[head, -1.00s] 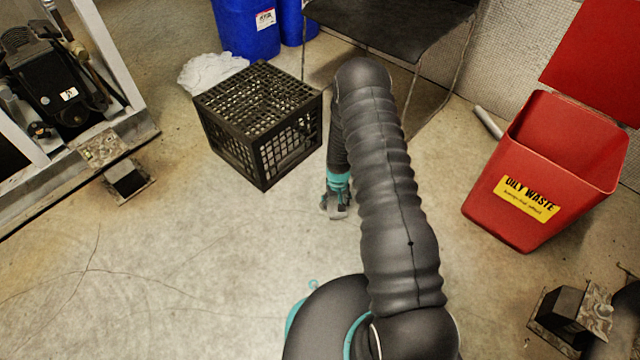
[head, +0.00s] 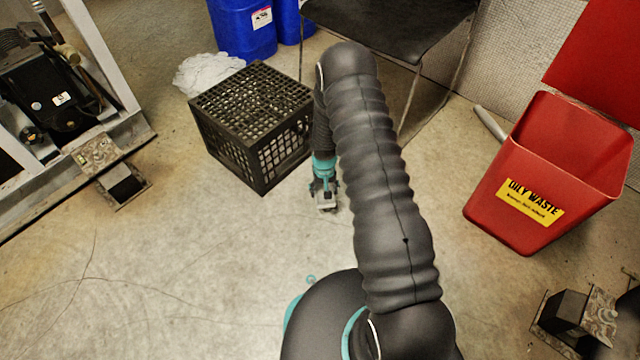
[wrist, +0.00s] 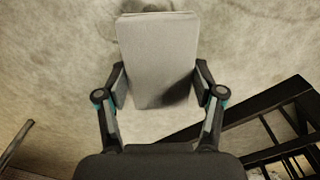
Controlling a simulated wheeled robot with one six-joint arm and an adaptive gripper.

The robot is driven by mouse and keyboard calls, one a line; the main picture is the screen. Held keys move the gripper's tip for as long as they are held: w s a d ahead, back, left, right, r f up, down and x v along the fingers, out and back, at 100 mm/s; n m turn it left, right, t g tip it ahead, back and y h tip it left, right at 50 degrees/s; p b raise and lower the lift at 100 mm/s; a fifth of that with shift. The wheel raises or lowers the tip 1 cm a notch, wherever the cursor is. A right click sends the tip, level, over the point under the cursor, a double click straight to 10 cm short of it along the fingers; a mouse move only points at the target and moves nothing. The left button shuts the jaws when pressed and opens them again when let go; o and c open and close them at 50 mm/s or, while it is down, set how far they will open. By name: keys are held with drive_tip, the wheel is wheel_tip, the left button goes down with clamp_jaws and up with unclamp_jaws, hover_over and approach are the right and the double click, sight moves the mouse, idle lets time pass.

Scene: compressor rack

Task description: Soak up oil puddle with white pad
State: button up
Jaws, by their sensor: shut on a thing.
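The white pad (wrist: 157,60), light grey-white and block-like, is between the two fingers of my gripper (wrist: 160,92) in the wrist view. My gripper is shut on it by its sides. In the head view my gripper (head: 325,189) points down low over the concrete floor, just right of the black crate, with the pad (head: 326,207) at its tips. I cannot tell whether the pad touches the floor. A small dark patch (wrist: 152,6) shows at the pad's far end in the wrist view; I cannot tell what it is. No oil puddle is clearly visible.
A black crate (head: 244,135) stands close left of my gripper. A dark chair (head: 395,30) and blue drums (head: 243,28) are behind. A red oily waste bin (head: 545,175) stands open at right. A compressor rack (head: 75,150) is at left. The floor in front is clear.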

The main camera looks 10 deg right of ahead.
drive_tip(key=shift+r+p, duration=0.9)
drive_tip(key=shift+r, duration=1.3)
